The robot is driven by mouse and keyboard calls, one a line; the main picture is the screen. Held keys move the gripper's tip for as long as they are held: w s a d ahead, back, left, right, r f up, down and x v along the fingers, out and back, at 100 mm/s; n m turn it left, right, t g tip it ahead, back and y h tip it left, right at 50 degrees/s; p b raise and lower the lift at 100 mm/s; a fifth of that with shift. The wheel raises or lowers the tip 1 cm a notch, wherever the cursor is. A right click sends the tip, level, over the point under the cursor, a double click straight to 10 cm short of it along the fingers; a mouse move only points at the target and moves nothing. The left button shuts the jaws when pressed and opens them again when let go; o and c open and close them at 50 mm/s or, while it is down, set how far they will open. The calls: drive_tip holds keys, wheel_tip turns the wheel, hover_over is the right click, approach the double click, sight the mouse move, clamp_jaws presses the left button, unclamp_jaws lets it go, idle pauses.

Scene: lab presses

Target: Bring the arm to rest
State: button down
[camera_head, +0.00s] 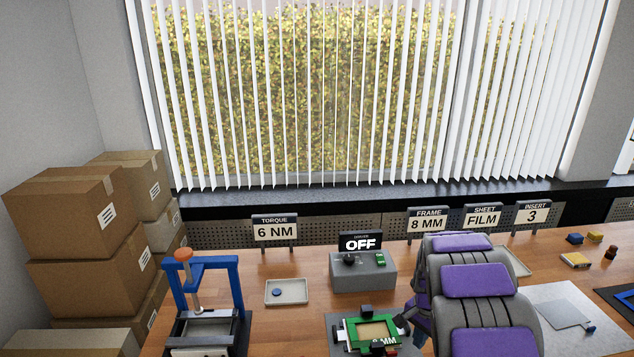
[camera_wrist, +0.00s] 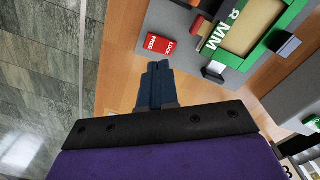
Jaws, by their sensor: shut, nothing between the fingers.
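My arm (camera_head: 478,283), grey with purple panels, reaches over the wooden table at the lower right of the head view. In the wrist view my gripper (camera_wrist: 157,68) shows as two dark blue fingers pressed together, with nothing between them. The fingers are over the table's wooden edge, beside a grey base plate. In the head view the arm's links hide most of the hand. It is apart from the green frame labelled 8 MM (camera_head: 370,333), which also shows in the wrist view (camera_wrist: 262,28).
A red LOCK/FREE tag (camera_wrist: 160,43) lies near the fingertips. A blue press (camera_head: 203,290), a tray with a blue disc (camera_head: 287,302) and a driver box reading OFF (camera_head: 362,270) stand on the table (camera_head: 265,338). Boxes (camera_head: 75,210) are stacked left. Floor (camera_wrist: 35,75) is clear.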

drive_tip(key=s+a+r+n, duration=0.2)
drive_tip(key=s+a+r, duration=0.2)
drive_tip(key=s+r, duration=0.35)
drive_tip(key=s+a+r+n, duration=0.2)
drive_tip(key=s+a+r, duration=0.35)
drive_tip(key=s, duration=0.25)
drive_tip(key=s+a+r+n, duration=0.1)
drive_tip(key=s+a+n, duration=0.2)
drive_tip(key=s, duration=0.8)
drive_tip(key=s+a+r+n+g, duration=0.1)
drive_tip(key=s+a+r+n, duration=0.1)
drive_tip(key=s, duration=0.9)
drive_tip(key=shift+s+a+r+n+g, duration=0.15)
drive_tip(key=shift+s+a+n+g, duration=0.15)
drive_tip(key=shift+a+n, duration=0.5)
drive_tip(key=shift+d, duration=0.25)
